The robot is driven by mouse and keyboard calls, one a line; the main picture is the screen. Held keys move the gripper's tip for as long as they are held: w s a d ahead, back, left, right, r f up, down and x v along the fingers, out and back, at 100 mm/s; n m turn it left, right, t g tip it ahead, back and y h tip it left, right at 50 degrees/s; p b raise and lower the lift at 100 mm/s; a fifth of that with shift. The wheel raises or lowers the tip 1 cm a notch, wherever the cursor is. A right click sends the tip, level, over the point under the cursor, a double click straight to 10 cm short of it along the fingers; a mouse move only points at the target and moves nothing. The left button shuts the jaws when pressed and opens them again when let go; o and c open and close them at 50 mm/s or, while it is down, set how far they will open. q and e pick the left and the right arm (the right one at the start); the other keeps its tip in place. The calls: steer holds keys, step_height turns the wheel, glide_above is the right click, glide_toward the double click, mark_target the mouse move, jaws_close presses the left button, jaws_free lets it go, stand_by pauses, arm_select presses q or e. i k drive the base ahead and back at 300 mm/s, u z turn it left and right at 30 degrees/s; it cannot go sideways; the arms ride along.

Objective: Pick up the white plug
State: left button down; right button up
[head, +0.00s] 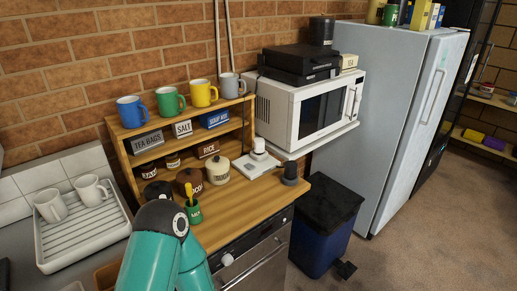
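A small white upright piece (259,147), which looks like the white plug, stands on a flat white base (256,165) on the wooden counter, below and left of the microwave. At this size I cannot tell whether it is plugged into the base or only resting on it. A similar dark piece (290,173) stands on the counter just to its right. A teal link of my arm rises at the bottom, left of the plug and apart from it. Neither gripper shows.
A cream lidded pot (218,170), a brown pot (190,182) and a green cup (194,211) with a yellow handle stand left of the plug. The shelf (222,107) holds several mugs. The microwave (318,108) overhangs at right. The counter's front (245,210) is clear.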

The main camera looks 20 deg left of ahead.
mark_target(260, 143)
steer(key=k, duration=1.25)
steer(key=z, duration=0.55)
steer(key=i, duration=2.15)
steer(key=u, duration=0.8)
steer(key=k, duration=0.7)
steer(key=u, duration=0.25)
steer(key=i, duration=0.7)
